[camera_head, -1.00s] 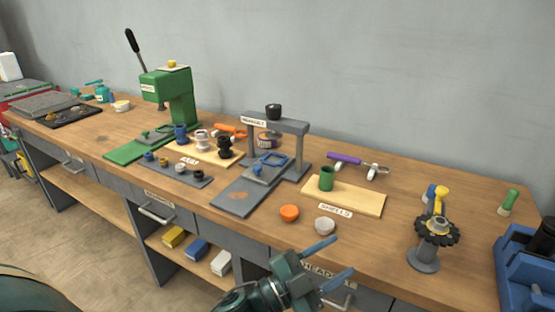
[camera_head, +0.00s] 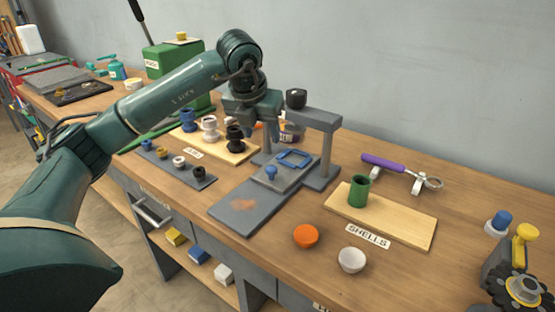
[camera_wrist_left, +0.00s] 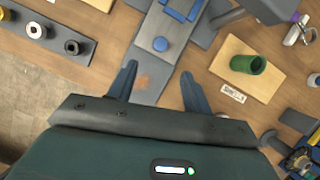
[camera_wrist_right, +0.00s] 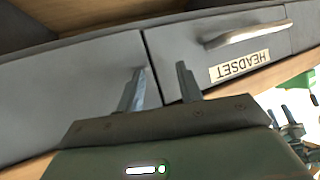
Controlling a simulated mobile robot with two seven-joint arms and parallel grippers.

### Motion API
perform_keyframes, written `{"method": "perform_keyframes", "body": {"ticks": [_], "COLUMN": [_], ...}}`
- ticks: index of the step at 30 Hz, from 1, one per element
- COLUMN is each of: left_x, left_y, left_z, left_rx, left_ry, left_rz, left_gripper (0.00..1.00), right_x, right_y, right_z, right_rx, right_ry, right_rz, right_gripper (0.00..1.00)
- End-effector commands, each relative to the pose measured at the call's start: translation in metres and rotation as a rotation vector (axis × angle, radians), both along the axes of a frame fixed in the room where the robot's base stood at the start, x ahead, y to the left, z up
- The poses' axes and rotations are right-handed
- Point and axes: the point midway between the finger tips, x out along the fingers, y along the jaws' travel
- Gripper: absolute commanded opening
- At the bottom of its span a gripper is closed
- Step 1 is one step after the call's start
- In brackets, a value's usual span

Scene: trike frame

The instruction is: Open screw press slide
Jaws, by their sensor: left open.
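The grey screw press (camera_head: 326,118) stands at the middle of the bench, with a black knob (camera_head: 296,98) on top. Its slide (camera_head: 262,180), bearing a blue knob (camera_head: 271,173) and a blue frame (camera_head: 294,158), sits at the foot of the posts on the long grey base (camera_head: 247,208). My left gripper (camera_head: 268,128) is over the press's left side; its fingers are largely hidden. The left wrist view shows its fingers (camera_wrist_left: 158,85) apart and empty, with the blue knob (camera_wrist_left: 161,44) beyond them. My right gripper (camera_wrist_right: 160,84) is open and empty before the drawers.
A green shell (camera_head: 359,190) stands on a wooden board to the right. An orange cup (camera_head: 306,236) and a white cup (camera_head: 351,260) are near the front edge. A grey strip (camera_head: 176,165) with small parts lies left. A purple-handled tool (camera_head: 385,162) is behind the board.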

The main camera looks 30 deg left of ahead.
Motion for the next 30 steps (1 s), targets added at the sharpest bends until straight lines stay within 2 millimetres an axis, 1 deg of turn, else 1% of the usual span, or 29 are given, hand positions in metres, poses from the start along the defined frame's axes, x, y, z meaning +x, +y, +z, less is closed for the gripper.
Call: {"method": "perform_keyframes", "body": {"ticks": [5, 12, 18, 24, 30], "left_x": [0.009, 0.028, 0.041, 0.047, 0.048], "left_y": [0.002, 0.004, 0.006, 0.007, 0.007], "left_z": [-0.026, -0.073, -0.103, -0.116, -0.118], "left_rx": [0.000, -0.002, -0.003, -0.003, -0.003], "left_ry": [0.007, 0.006, 0.003, 0.001, 0.000], "left_rz": [-0.001, -0.004, -0.004, -0.006, -0.006], "left_gripper": [0.50, 0.50, 0.50, 0.50, 0.50], "right_x": [-0.004, -0.006, -0.006, -0.005, -0.004], "right_y": [0.002, 0.001, 0.000, -0.001, -0.001], "right_z": [0.000, -0.001, -0.003, -0.002, -0.001], "right_rx": [0.001, -0.009, -0.018, -0.021, -0.022], "right_ry": [0.007, 0.016, 0.023, 0.019, 0.016], "right_rz": [0.004, 0.006, 0.007, 0.007, 0.006], "right_gripper": [0.36, 0.36, 0.36, 0.36, 0.36]}}
